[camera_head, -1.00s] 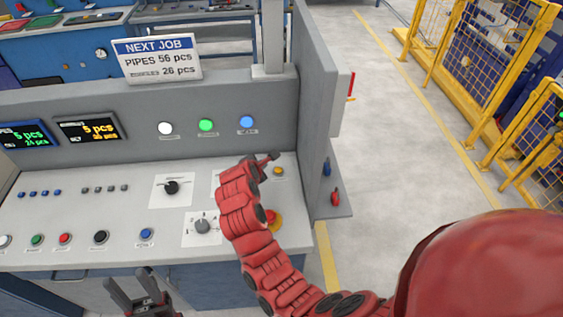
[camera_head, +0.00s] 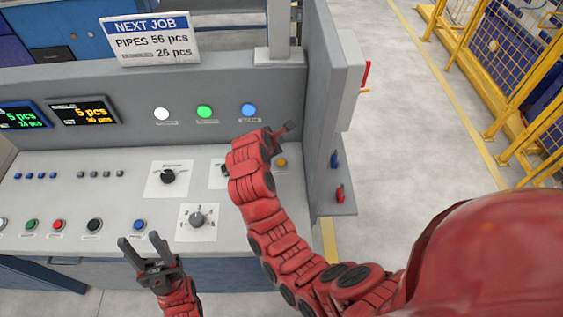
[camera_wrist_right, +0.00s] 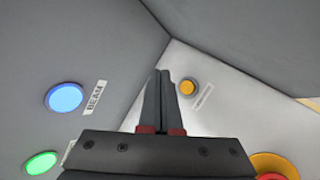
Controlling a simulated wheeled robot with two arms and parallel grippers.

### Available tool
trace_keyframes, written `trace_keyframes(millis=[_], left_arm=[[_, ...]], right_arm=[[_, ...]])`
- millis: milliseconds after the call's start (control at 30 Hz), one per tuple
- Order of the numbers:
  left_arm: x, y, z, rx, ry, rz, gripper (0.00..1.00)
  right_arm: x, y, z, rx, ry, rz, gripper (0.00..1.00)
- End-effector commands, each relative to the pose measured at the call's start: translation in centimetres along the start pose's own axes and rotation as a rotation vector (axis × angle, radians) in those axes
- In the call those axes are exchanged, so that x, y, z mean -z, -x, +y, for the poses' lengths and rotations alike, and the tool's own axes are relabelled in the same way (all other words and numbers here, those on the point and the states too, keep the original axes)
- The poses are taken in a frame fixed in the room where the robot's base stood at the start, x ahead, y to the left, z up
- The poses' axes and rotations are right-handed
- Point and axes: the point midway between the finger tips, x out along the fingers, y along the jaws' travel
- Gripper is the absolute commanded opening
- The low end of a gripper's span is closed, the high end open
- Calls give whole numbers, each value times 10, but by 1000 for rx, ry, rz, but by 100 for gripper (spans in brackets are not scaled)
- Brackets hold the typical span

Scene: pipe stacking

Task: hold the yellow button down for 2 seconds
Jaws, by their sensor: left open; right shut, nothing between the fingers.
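The yellow button (camera_head: 281,162) is a small amber disc at the right end of the sloping panel. In the right wrist view the yellow button (camera_wrist_right: 187,87) lies just right of the fingertips, with nothing on it. My right gripper (camera_head: 289,126) is shut and empty, its tips above the button in the head view. In the right wrist view the right gripper's fingers (camera_wrist_right: 161,76) lie together and appear apart from the button. My left gripper (camera_head: 139,240) is open and empty at the panel's front edge.
The blue lamp (camera_wrist_right: 66,97) and green lamp (camera_wrist_right: 41,163) are on the upright face. A red button on a yellow base (camera_wrist_right: 272,166) is at the wrist view's lower right. A side wall (camera_head: 320,120) bounds the panel's right. My right arm hides part of the panel.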

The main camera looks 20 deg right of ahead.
Motion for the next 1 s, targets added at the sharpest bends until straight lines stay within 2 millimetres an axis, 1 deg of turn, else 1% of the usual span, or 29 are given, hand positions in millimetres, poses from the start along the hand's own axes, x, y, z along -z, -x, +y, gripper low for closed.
trace_keyframes(millis=[33, 167, 433, 500, 700, 1000], left_arm=[[-1, 7, 0, 0, 0, 0, 50], [-4, 21, 1, 0, 0, 0, 50], [-10, 59, 3, 0, 0, 0, 50], [-9, 55, 3, 0, 0, 0, 50], [-10, 57, 3, 0, 0, 0, 50], [-10, 56, 3, 0, 0, 0, 50]], right_arm=[[4, -6, -4, 1, 0, 0, 0], [12, -16, -12, 1, 0, 0, 0], [33, -44, -32, 0, 1, 2, 0], [34, -46, -34, 0, 2, 0, 0], [41, -56, -41, -1, 0, -1, 0], [42, -57, -42, -1, 0, 0, 0]])
